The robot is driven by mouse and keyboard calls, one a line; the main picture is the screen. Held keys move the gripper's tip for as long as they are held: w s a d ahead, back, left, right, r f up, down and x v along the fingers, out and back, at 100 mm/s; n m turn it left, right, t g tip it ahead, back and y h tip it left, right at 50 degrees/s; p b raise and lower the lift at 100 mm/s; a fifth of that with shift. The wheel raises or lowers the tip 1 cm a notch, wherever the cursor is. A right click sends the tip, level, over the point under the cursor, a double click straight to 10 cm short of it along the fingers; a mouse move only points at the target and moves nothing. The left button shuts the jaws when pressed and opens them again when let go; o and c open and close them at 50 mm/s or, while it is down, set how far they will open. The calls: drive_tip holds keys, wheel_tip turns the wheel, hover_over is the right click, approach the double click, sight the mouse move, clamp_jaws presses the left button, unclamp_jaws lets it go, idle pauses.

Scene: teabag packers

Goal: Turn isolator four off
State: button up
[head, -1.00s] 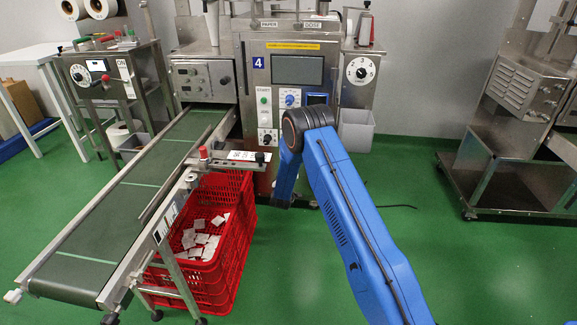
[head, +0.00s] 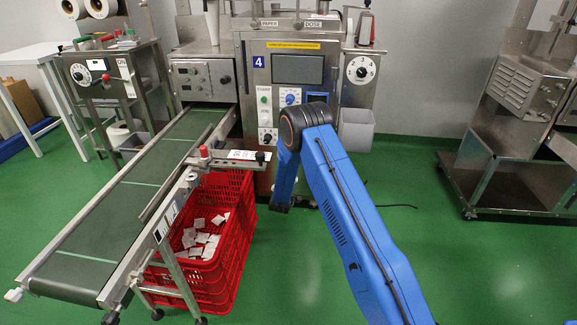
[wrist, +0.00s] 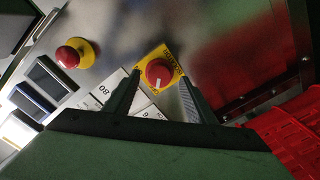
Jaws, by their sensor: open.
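The machine marked 4 (head: 253,77) stands at the back centre in the head view. In the wrist view, a red isolator knob (wrist: 158,73) on a square yellow plate (wrist: 173,54) shows on a metal panel. A pale mark on the knob points down in the picture. My gripper (wrist: 161,77) is open, its two dark fingers on either side of the knob in the picture. I cannot tell whether they touch it. In the head view my blue arm hides the gripper and the isolator.
A red mushroom button (wrist: 68,56) on yellow sits left of the knob, beside screens. A red crate (head: 222,263) with teabags stands under the conveyor (head: 126,205). A grey bin (head: 357,130) hangs right of the machine.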

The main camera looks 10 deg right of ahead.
drive_tip(key=v, duration=1.4)
drive_tip(key=shift+s, duration=0.4)
drive_tip(key=shift+a, duration=0.15)
